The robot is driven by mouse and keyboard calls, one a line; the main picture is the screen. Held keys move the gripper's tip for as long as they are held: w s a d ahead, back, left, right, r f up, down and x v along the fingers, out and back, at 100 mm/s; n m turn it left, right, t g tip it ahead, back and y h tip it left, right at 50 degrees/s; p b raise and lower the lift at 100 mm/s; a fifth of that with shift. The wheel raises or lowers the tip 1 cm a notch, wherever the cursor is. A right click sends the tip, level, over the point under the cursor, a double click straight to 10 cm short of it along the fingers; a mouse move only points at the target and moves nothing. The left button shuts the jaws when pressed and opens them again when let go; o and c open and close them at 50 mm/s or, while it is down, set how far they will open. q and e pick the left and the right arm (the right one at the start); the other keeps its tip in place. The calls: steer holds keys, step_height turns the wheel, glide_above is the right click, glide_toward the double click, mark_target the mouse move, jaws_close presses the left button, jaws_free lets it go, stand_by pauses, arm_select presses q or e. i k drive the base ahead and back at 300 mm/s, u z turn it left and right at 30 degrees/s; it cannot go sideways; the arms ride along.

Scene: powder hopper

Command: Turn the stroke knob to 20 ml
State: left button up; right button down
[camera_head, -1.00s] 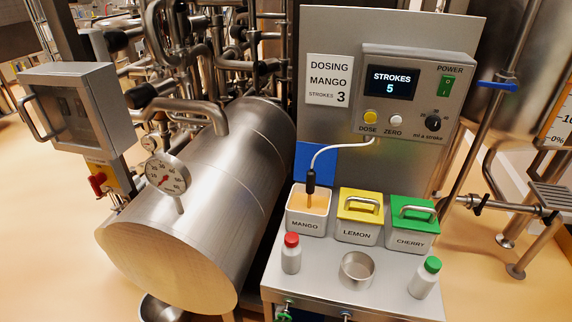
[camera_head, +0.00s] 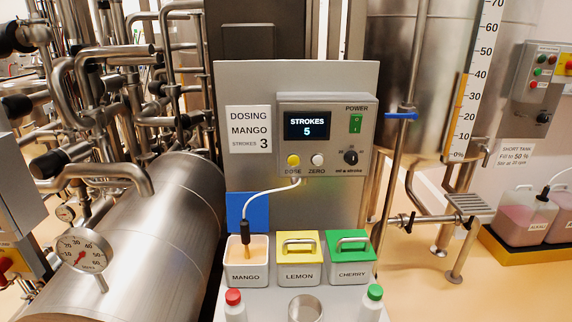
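The stroke knob (camera_head: 351,157) is a round black dial with a light pointer mark, low on the right of the grey dosing control box (camera_head: 326,105). Small numbers stand around it and the words "ml a stroke" are below it; the exact setting is too small to read. The display (camera_head: 307,125) reads STROKES 5. A yellow DOSE button (camera_head: 293,160) and a white ZERO button (camera_head: 317,160) sit to the left of the knob. The green power switch (camera_head: 355,123) is above it. Neither of my grippers is in view.
A sign (camera_head: 249,130) reads DOSING MANGO STROKES 3. Below stand mango (camera_head: 246,274), lemon (camera_head: 299,271) and cherry (camera_head: 350,270) containers, two capped bottles and a metal cup (camera_head: 305,308). A large steel cylinder (camera_head: 150,245) is at left; a blue-handled pipe (camera_head: 399,115) stands right of the box.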

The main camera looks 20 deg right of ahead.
mark_target(350, 156)
steer(key=u, duration=2.7)
steer(key=k, duration=2.25)
steer(key=z, duration=1.75)
